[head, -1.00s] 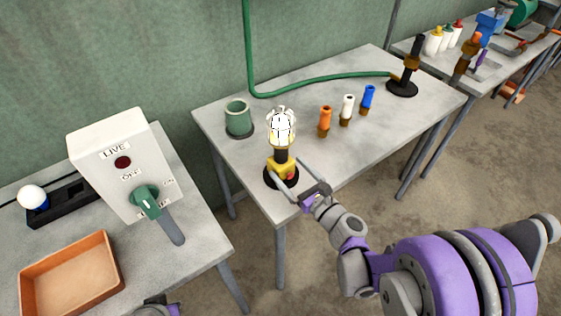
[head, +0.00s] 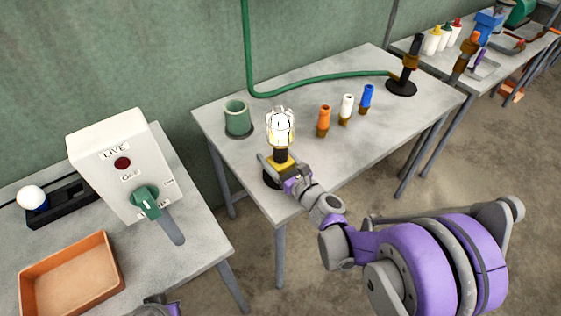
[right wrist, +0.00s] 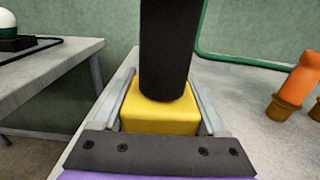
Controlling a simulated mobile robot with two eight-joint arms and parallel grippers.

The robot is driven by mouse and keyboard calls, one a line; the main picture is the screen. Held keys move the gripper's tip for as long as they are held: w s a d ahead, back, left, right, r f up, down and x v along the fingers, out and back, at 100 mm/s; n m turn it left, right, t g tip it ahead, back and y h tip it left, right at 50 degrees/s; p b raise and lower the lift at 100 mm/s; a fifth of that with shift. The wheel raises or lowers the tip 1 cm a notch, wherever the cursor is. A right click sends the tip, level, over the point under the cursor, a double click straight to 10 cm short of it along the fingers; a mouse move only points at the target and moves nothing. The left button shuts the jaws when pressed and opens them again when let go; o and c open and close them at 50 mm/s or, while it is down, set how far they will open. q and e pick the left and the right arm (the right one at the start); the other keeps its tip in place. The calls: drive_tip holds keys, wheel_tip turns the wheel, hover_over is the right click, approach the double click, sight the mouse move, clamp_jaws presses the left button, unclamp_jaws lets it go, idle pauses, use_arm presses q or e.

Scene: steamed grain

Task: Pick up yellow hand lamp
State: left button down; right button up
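The yellow hand lamp (head: 281,128) stands upright near the front left corner of the middle table, with a lit caged bulb, black handle and yellow block. The block (right wrist: 160,110) and black handle (right wrist: 166,45) fill the middle of the right wrist view. My right gripper (head: 285,160) is open around the yellow block, one finger on each side. Its fingers also show in the right wrist view (right wrist: 160,98). They look close to the block's sides; I cannot tell whether either touches. Part of my left arm's end (head: 155,306) shows at the bottom edge; its fingers are not clear.
A green cup (head: 238,118) stands behind the lamp. Orange (head: 323,120), white (head: 346,108) and blue (head: 368,98) handles stand to its right. A switch box (head: 120,165) and orange tray (head: 70,275) are on the left table. The middle table's front right is clear.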

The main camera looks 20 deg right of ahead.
clamp_jaws()
